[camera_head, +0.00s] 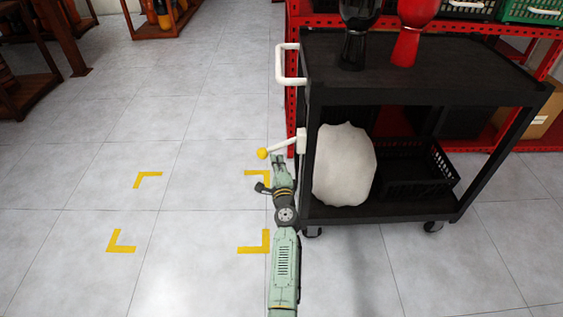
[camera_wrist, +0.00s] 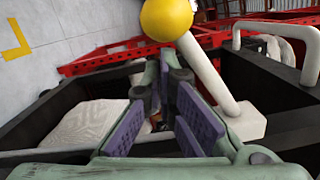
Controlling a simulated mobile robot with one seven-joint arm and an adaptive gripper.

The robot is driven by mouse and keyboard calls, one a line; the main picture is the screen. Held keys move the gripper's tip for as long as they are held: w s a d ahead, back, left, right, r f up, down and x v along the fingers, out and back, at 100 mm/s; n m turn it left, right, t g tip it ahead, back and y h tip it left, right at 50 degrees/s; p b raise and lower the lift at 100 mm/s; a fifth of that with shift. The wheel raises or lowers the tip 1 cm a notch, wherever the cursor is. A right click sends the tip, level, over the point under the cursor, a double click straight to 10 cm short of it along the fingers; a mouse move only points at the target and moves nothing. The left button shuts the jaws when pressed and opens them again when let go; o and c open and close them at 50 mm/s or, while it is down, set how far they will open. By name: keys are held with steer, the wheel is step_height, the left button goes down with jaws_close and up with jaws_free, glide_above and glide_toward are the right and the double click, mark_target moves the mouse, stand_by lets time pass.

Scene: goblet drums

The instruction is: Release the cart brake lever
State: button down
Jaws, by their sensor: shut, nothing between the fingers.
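The brake lever (camera_head: 279,147) is a white rod with a yellow ball knob (camera_head: 262,153), fixed to a white mount (camera_head: 301,140) on the left side of the black cart (camera_head: 420,85). In the head view it sticks out left, sloping slightly down to the ball. My gripper (camera_head: 278,160) is at the lever, just below the rod. In the wrist view my gripper (camera_wrist: 162,72) is shut and empty, its purple-padded fingers beside the white rod (camera_wrist: 207,72). The yellow ball (camera_wrist: 167,18) shows beyond the fingertips. Contact with the lever cannot be told.
The cart's white handle (camera_head: 280,64) is above the lever. Black and red goblet drums (camera_head: 407,45) stand on top; a white sack (camera_head: 343,165) and black crate (camera_head: 415,175) sit below. Yellow corner marks (camera_head: 122,243) outline clear floor at left. A red rack (camera_head: 292,20) stands behind.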

steer(key=shift+a+r, duration=0.1)
stand_by(0.3)
steer(key=shift+a+r+m, duration=0.15)
steer(key=shift+m, duration=0.25)
